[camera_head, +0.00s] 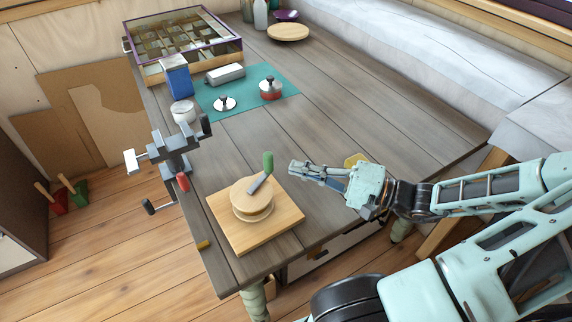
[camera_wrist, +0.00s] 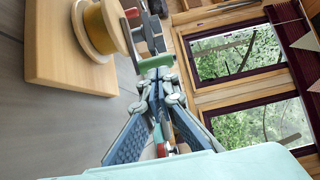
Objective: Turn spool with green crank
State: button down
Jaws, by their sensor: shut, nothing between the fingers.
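The wooden spool (camera_head: 252,197) stands on a square light wood base (camera_head: 283,222) near the table's front. Its crank has a grey arm and an upright green handle (camera_head: 268,160) at the right. My gripper (camera_head: 292,170) is shut and empty, a little right of the handle in the head view. In the wrist view the green handle (camera_wrist: 155,63) lies just beyond the tips of my gripper (camera_wrist: 156,82). The spool (camera_wrist: 100,28) and base (camera_wrist: 45,72) show at upper left there. I cannot tell whether the tips touch the handle.
A grey vise (camera_head: 172,150) is clamped at the table's left edge. A teal mat (camera_head: 245,95) farther back bears several small items. A glass-topped case (camera_head: 185,40) is behind it. A yellow item (camera_head: 355,159) lies behind my gripper. The table's middle right is clear.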

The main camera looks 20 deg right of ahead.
jog(key=shift+x, duration=1.85)
jog(key=shift+w+n+g+y, duration=0.3)
jog(key=shift+g, duration=0.1)
jog(key=shift+w+a+n+g+y, duration=0.15)
jog(key=shift+w+n+g+y, duration=0.15)
jog(key=shift+n+g, duration=0.15)
